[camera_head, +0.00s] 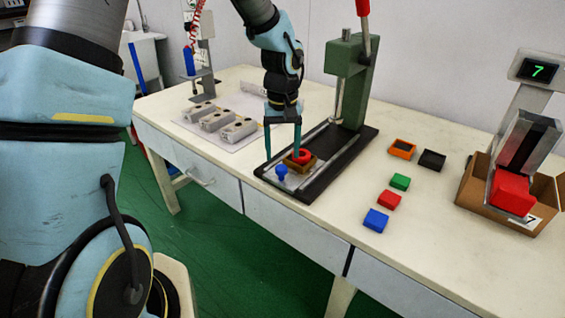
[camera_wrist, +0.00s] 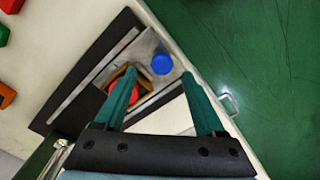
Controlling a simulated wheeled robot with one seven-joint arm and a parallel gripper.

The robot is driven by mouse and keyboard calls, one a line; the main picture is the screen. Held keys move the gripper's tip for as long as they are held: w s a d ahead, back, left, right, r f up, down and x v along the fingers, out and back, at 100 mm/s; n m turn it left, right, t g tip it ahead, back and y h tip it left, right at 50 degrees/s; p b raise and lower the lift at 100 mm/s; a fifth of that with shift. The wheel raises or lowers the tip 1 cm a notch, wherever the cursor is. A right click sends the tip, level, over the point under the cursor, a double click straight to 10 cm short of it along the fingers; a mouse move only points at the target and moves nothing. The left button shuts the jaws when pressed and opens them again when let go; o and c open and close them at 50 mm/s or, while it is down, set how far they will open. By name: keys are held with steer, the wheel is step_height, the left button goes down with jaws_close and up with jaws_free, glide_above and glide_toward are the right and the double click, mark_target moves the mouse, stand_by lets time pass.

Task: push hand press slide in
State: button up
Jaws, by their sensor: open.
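The hand press (camera_head: 349,85) has a green column, a red-tipped lever and a black base with two metal rails. Its slide, a metal plate (camera_wrist: 146,44), sits at the front end of the rails, out from under the column. A blue knob (camera_head: 281,172) stands at the slide's front; it also shows in the wrist view (camera_wrist: 161,64). Behind it, a brown-orange mould (camera_head: 292,165) holds a red piece (camera_head: 302,156). My gripper (camera_head: 283,151) points down over the slide, its two green fingers apart. In the wrist view, the knob lies just beyond the gap between the fingertips (camera_wrist: 158,75).
Several grey moulds (camera_head: 219,121) lie on a white sheet to the left. Small coloured blocks, such as a blue one (camera_head: 376,220), lie right of the press. A cardboard box (camera_head: 474,184) and a display reading 7 (camera_head: 538,70) stand at the far right.

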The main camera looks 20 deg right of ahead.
mark_target(281, 167)
steer(key=shift+w+a+f, duration=0.1)
steer(key=shift+a+f, duration=0.05)
steer(key=shift+f, duration=2.4)
jaws_close()
